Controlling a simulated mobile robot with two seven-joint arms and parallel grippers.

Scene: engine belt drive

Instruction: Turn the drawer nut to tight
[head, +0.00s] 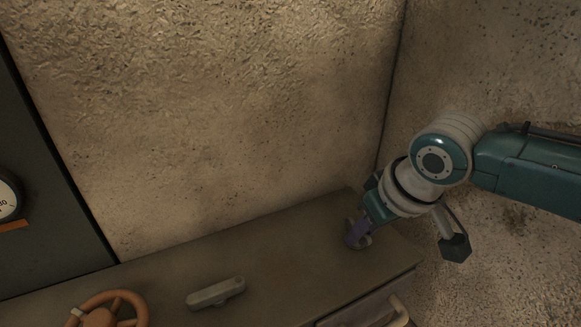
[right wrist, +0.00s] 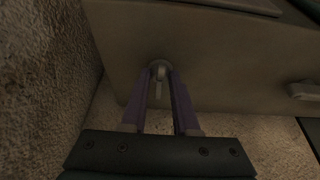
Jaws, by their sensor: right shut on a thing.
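A small, round grey fitting, which looks like the drawer nut (head: 367,240), is on the counter top near its right end. My right gripper (head: 358,233) reaches down to it with purple fingers shut on it. In the right wrist view the two fingers (right wrist: 161,76) close in on the nut (right wrist: 159,65) from both sides, and a short pale piece shows between them. The fingers hide part of the nut, and I cannot tell how tight it is. My left gripper is not in view.
The counter top (head: 265,255) has a grey lever-like part (head: 215,293) and an orange handwheel (head: 107,308) to the left. A drawer with a pale handle (head: 400,312) is below the right end. Rough walls stand close behind and to the right.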

